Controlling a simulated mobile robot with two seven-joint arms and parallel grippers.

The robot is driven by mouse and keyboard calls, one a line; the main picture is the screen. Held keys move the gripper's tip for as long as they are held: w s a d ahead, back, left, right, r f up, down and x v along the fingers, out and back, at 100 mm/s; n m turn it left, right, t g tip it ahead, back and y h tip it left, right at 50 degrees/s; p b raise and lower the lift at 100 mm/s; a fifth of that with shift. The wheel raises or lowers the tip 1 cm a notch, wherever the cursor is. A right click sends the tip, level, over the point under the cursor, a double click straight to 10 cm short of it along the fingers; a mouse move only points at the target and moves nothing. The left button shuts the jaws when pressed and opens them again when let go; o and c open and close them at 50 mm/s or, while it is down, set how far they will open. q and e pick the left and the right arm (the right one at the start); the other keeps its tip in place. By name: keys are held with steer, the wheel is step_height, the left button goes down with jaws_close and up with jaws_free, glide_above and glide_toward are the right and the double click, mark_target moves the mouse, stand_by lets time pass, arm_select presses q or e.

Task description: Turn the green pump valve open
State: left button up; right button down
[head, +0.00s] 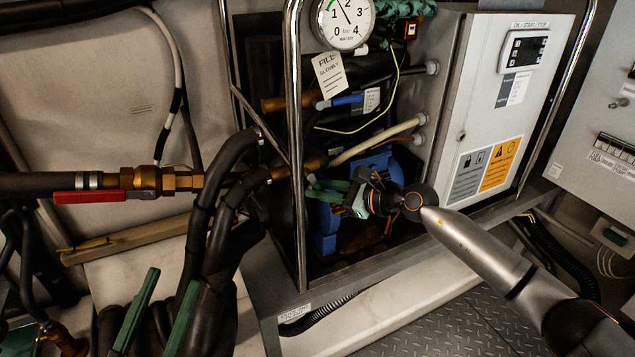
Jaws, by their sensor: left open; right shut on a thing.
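The green pump valve (312,181) is by the brass fitting on the pipe, just right of the chrome upright. Only a small green part shows. My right gripper (318,189) reaches in from the right, and its green fingers are closed at the valve handle. The fingers and the handle are similar in colour, so the exact grip and the handle's angle are hard to tell. My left gripper (174,280) is at the lower left, close to the camera. Its two long green fingers are spread apart, with black hoses behind them and nothing held between them.
A blue pump (326,228) sits behind my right gripper. The chrome frame upright (296,130) stands left of it. A red-handled brass valve (90,197) is at left, and a blue-handled valve (345,100) is above. A pressure gauge (345,18) and control box (500,100) are higher up.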

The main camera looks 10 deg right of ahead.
steer(key=shift+w+d+r+n+h+p, duration=0.1)
steer(key=shift+d+n+h+p, duration=0.25)
steer(key=shift+p, duration=0.45)
arm_select(q)
step_height(320, 180, down, 11)
steer(key=w+n+g+y, duration=0.2)
steer(key=n+g+y, duration=0.1)
steer(key=g+y, duration=0.1)
steer(key=shift+a+f, duration=0.15)
steer(key=shift+a, duration=0.25)
arm_select(e)
steer(key=shift+a, duration=0.1)
steer(key=c, duration=0.8)
jaws_free()
steer(key=shift+c, duration=0.2)
